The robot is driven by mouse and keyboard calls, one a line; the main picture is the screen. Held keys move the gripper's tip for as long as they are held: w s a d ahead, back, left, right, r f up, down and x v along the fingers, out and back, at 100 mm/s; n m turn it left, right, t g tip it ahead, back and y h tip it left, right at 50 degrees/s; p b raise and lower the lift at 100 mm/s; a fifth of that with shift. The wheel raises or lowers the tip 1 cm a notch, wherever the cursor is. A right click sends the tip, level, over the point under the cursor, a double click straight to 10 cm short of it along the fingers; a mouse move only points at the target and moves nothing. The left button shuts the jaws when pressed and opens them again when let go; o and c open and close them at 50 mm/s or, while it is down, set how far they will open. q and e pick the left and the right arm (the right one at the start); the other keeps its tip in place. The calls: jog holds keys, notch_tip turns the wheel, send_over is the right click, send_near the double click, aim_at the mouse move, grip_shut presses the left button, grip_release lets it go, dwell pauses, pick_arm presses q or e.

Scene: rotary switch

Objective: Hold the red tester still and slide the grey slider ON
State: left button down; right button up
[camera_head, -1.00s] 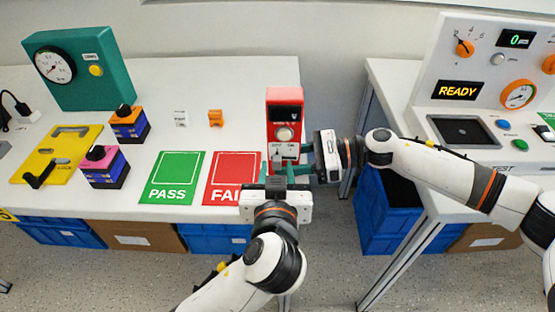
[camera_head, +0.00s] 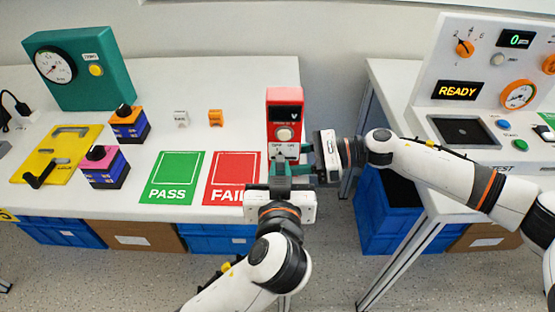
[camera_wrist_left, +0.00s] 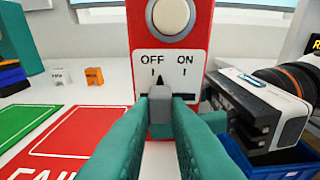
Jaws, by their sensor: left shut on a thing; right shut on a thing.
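The red tester (camera_head: 285,105) stands upright at the front right of the white table, with a white round knob and a pale panel low on its face. The wrist view shows the panel (camera_wrist_left: 180,64), marked OFF on the left and ON on the right. The grey slider (camera_wrist_left: 160,100) stands nearer OFF, its pointer just right of the OFF tick; the dark slot shows to its right. My left gripper (camera_wrist_left: 160,112) is shut on the slider, also seen in the head view (camera_head: 279,170). My right gripper (camera_head: 304,160) is shut on the tester from the right; its contact is partly hidden.
Green PASS (camera_head: 173,178) and red FAIL (camera_head: 232,178) mats lie left of the tester. Two small blocks, a yellow fixture (camera_head: 58,153) and a teal gauge box (camera_head: 85,70) are farther left. A gap separates this table from the READY console (camera_head: 480,90) at right.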

pick_arm(q)
jog(key=shift+d, duration=0.9)
jog(key=c, duration=1.4)
grip_release()
jog(key=shift+s, duration=0.1)
jog(key=s, duration=0.2)
jog(key=s+r, duration=0.1)
jog(key=s, duration=0.1)
jog(key=shift+s, duration=0.35)
pick_arm(e)
jog(key=o, duration=1.1)
